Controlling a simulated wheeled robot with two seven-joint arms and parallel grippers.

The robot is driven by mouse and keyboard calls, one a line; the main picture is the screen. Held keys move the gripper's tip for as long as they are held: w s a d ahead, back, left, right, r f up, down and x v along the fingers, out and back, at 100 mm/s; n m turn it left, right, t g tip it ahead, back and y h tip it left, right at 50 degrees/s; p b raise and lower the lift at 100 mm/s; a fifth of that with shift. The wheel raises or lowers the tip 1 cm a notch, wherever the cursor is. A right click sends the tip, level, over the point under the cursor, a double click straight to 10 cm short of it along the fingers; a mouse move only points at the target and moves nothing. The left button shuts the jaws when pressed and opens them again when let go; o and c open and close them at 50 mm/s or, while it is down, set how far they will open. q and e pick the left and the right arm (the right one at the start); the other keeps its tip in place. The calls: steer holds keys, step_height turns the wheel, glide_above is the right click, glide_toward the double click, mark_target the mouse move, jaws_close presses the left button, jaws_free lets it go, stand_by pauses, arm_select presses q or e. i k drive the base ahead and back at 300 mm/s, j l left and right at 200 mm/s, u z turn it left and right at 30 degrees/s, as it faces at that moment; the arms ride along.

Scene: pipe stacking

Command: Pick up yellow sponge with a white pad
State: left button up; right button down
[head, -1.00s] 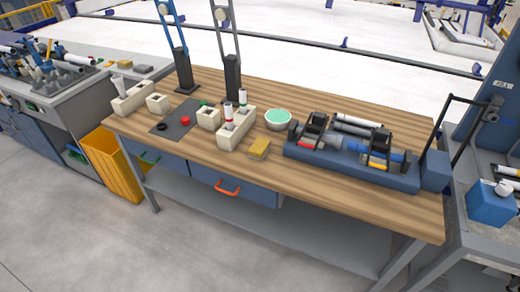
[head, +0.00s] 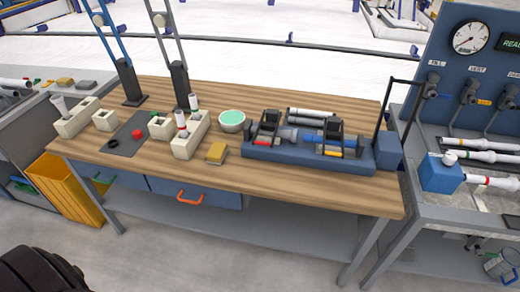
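A small yellow sponge (head: 217,152) lies on the wooden workbench (head: 320,190), near its front edge. It sits to the right of a cream block with holes and in front of a green-topped bowl. A paler layer shows along its side, but it is too small to tell whether this is a white pad. Neither of my grippers shows in the head view. A dark rounded shape at the bottom left is cut off by the frame.
A blue fixture (head: 300,155) with tubes stands right of the sponge. A white bowl (head: 233,121) with green contents stands behind it, and a cream block (head: 190,140) holds upright tubes at its left. A yellow bin (head: 62,190) is left of the bench; a gauge panel (head: 470,60) is at right.

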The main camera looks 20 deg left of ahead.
mark_target(218, 151)
steer(key=j+z, duration=0.3)
steer(key=j, duration=0.15)
steer(key=j+z, duration=0.3)
steer(key=j, duration=0.15)
steer(key=k+j+z, duration=0.15)
steer(key=j+z, duration=0.15)
steer(key=k+j+z, duration=0.15)
steer(key=j+z, duration=0.15)
steer(key=j, duration=0.2)
